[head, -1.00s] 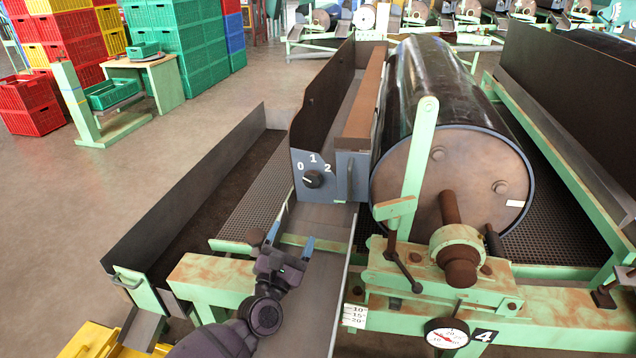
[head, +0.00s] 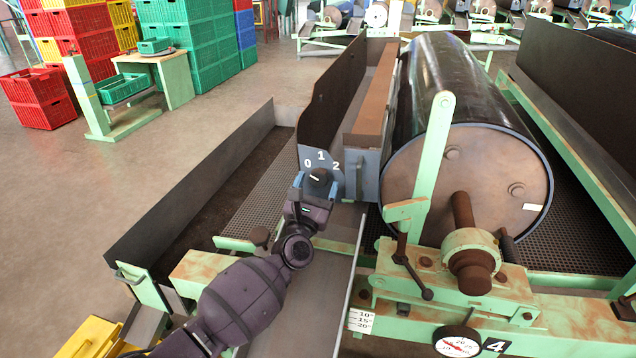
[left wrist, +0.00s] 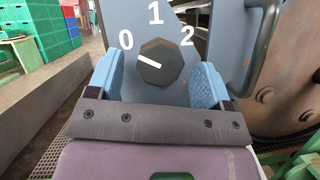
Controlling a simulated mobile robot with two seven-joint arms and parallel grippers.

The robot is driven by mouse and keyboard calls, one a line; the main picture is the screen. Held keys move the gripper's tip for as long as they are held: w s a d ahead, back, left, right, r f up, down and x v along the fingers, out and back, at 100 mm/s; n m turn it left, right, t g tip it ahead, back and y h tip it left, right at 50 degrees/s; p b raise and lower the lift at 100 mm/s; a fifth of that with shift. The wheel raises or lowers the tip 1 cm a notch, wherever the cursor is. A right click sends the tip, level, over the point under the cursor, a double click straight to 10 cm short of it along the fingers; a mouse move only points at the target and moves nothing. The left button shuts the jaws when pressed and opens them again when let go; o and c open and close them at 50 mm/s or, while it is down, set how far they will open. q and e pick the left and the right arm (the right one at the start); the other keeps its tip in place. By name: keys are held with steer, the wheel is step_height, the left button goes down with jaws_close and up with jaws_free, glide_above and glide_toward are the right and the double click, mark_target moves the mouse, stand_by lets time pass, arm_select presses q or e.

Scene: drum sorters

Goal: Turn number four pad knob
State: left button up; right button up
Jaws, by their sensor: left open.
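The dark knob (head: 320,177) sits on the blue-grey panel marked 0, 1 and 2 at the end of the sorter. In the left wrist view the knob (left wrist: 160,64) has a white mark pointing toward the 0. My left gripper (head: 317,184) is open, with its blue fingers on either side of the knob. In the left wrist view the gripper (left wrist: 160,75) has gaps between its fingers and the knob, and I see no contact. The black number 4 plate (head: 497,346) is on the green frame at the lower right. My right gripper is not in view.
A large dark drum (head: 465,190) with a green lever (head: 433,165) stands right of the panel. A handle (left wrist: 262,40) sticks out right of the knob. A long metal trough (head: 200,190) is on the left. Stacked crates (head: 190,45) stand far back on open floor.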

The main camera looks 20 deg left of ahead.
arm_select(q)
steer(key=shift+w+r, duration=0.15)
steer(key=shift+w, duration=0.25)
steer(key=c, duration=0.9)
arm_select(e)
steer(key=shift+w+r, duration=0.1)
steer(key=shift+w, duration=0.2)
